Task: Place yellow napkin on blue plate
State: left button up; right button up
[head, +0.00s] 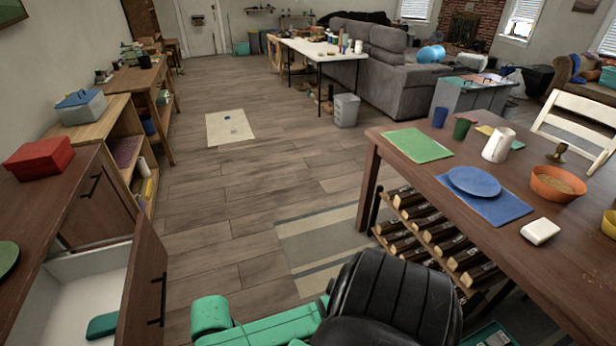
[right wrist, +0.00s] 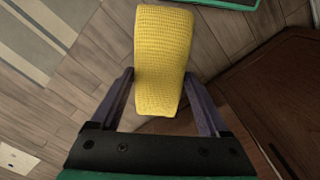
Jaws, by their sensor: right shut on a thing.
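In the right wrist view a yellow woven napkin (right wrist: 163,55) is between the two fingers of my right gripper (right wrist: 158,76), which is shut on it. The napkin hangs over wooden floor in that view. In the head view the gripper and the napkin are hidden behind my own arm at the bottom. The blue plate (head: 474,180) lies on a blue placemat (head: 505,210) on the dark wooden table at the right, with nothing on it. My left gripper is not in view.
Around the plate on the table (head: 470,226) are a green placemat (head: 418,145), a white pitcher (head: 497,146), an orange bowl (head: 557,184) and a white block (head: 541,231). A wine rack (head: 430,235) stands under the table. An open drawer (head: 85,300) juts out at the left.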

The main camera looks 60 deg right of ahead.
aim_at(474, 181)
jog(key=l+z, duration=0.25)
jog(key=z, duration=0.25)
jog(key=k+l+z, duration=0.1)
jog(key=l+z, duration=0.2)
jog(key=z, duration=0.2)
jog(key=l+z, duration=0.25)
jog(key=z, duration=0.25)
jog(key=i+l+z, duration=0.1)
jog(key=l+z, duration=0.15)
jog(key=z, duration=0.2)
